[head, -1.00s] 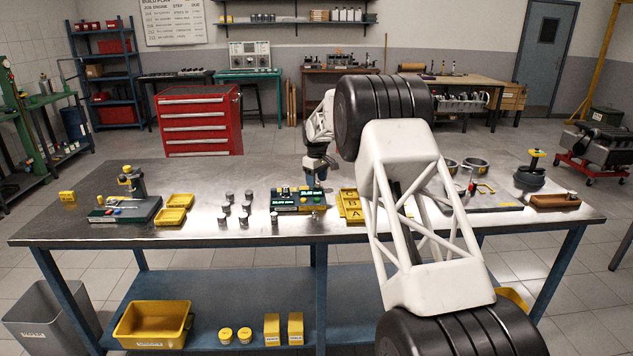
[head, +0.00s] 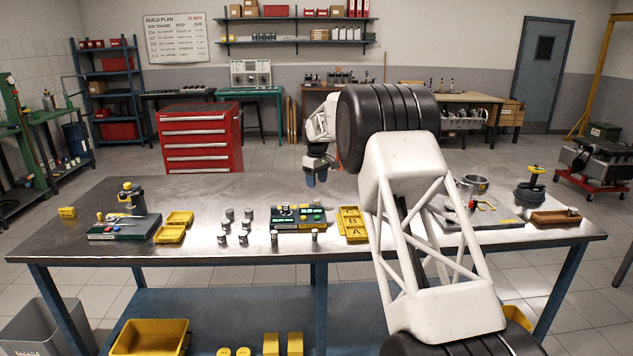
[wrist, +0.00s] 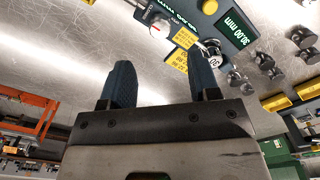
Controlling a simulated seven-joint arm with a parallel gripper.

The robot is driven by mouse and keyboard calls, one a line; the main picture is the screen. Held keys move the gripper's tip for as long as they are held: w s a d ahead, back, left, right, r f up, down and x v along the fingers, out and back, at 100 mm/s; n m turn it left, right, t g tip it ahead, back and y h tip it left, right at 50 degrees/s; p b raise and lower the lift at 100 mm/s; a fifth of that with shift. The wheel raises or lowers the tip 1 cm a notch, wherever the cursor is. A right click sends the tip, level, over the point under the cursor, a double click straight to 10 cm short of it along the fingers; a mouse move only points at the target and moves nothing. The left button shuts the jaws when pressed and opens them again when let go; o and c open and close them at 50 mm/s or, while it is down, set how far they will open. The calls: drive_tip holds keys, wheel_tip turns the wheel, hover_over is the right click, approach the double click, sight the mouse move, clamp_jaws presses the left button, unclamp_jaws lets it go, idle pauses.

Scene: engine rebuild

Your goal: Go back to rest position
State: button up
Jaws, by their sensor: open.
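My gripper (head: 315,176) is open and empty, held in the air above the bench, behind the green gauge block (head: 298,218). Its two blue fingers (wrist: 163,85) stand apart in the wrist view with only bench surface between them. The gauge, with a lit display reading 30.00 mm (wrist: 232,22), lies beyond the fingertips. A small metal cylinder with a white tag (wrist: 211,50) shows close to the right fingertip in the picture. My arm rises in front of the bench and hides part of its right side.
Several metal cylinders (head: 228,226) stand left of the gauge. A black round part (head: 529,192) and brown tray (head: 556,218) are at right.

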drive_tip(key=shift+s+d+r, duration=0.1)
drive_tip(key=shift+s+r, duration=0.3)
drive_tip(key=shift+r, duration=0.05)
drive_tip(key=s+d+r+m, duration=0.2)
drive_tip(key=s+r, duration=0.3)
drive_tip(key=s, duration=0.6)
drive_tip(key=s+d+r+m+t, duration=0.1)
drive_tip(key=s+d+r, duration=0.2)
drive_tip(key=s+r, duration=0.55)
drive_tip(key=s+d+r+m, duration=0.2)
drive_tip(key=s+r, duration=0.1)
drive_tip(key=s, duration=1.1)
drive_tip(key=s+d+f+m, duration=0.1)
drive_tip(key=s+f, duration=0.2)
drive_tip(key=s, duration=1.1)
drive_tip(key=s+d+f+m+t, duration=0.1)
drive_tip(key=s+f+m, duration=0.1)
drive_tip(key=s, duration=1.2)
drive_tip(key=s+d+f+m, duration=0.1)
drive_tip(key=s+f, duration=0.3)
drive_tip(key=s, duration=1)
drive_tip(key=shift+d+f+t, duration=0.3)
drive_tip(key=shift+d+f, duration=0.05)
drive_tip(key=shift+d, duration=0.15)
